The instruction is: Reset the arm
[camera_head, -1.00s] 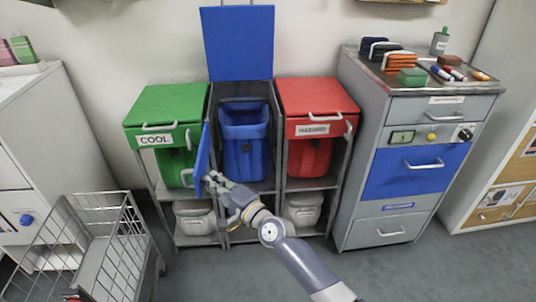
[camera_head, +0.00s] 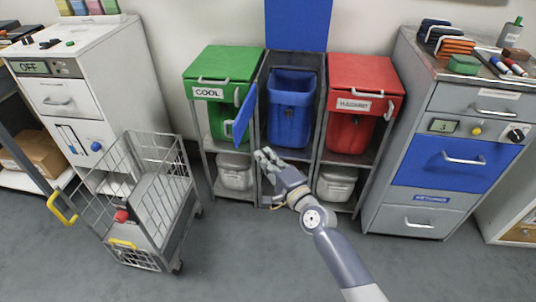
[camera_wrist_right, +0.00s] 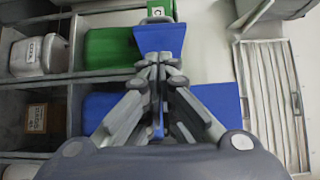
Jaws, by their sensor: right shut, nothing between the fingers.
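My right gripper (camera_head: 265,158) is in front of the bin stand in the head view, below the blue bin (camera_head: 291,110). Its fingers are together with nothing between them; they also show closed in the right wrist view (camera_wrist_right: 158,65). The blue bin's compartment is open, its blue lid (camera_head: 298,22) standing upright behind and its blue front door (camera_head: 243,117) swung out to the left. My gripper is apart from the door in the head view. My left gripper is not in view.
A green bin unit (camera_head: 222,65) and a red bin unit (camera_head: 362,75) flank the blue one. A wire cart (camera_head: 150,200) stands at the left before a white cabinet (camera_head: 100,60). A grey-blue drawer cabinet (camera_head: 440,165) stands at the right. The floor (camera_head: 240,260) between is clear.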

